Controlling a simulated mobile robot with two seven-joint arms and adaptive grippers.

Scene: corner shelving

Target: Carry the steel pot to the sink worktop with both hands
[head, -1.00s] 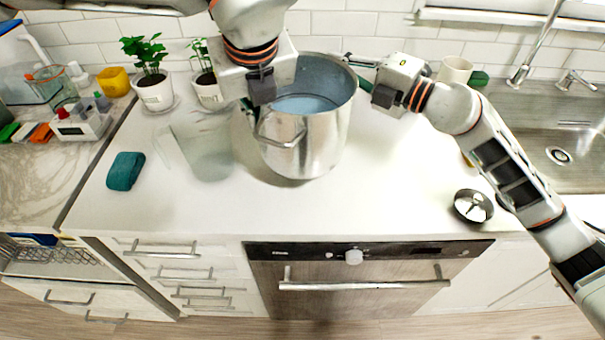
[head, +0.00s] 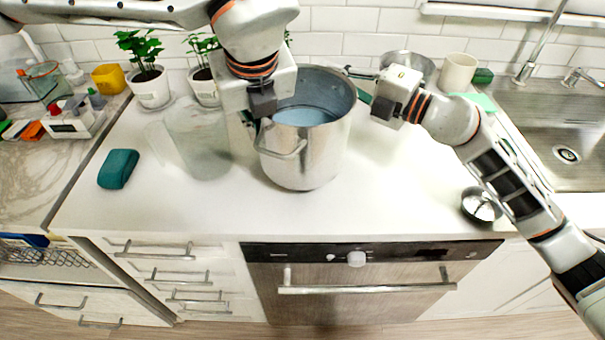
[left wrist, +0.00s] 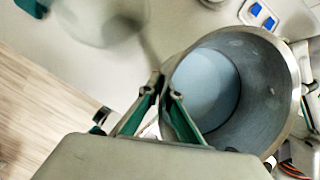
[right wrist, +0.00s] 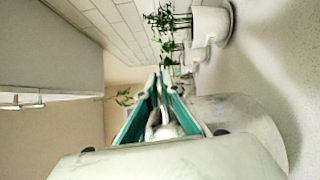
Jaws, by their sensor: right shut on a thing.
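The steel pot (head: 318,165) stands upright over the white worktop, with a pale blue interior. I cannot tell whether its base touches. It also shows in the left wrist view (left wrist: 285,75). My left gripper (head: 251,119) is at the pot's left rim, beside the looped front-left handle (head: 282,152). Its fingers (left wrist: 166,86) converge with a small gap, and their grip is unclear. My right gripper (head: 367,98) is at the far right of the pot, shut on its other handle, which is mostly hidden. A metallic piece shows between its fingers (right wrist: 160,78). The sink worktop (head: 588,205) is at right.
A clear jug (head: 200,145) stands close left of the pot, with a teal sponge (head: 118,168) beyond. Potted plants (head: 150,88) line the back. A steel bowl (head: 422,66), a cream mug (head: 458,72) and a round metal item (head: 481,204) are at right. The sink (head: 585,105) is far right.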

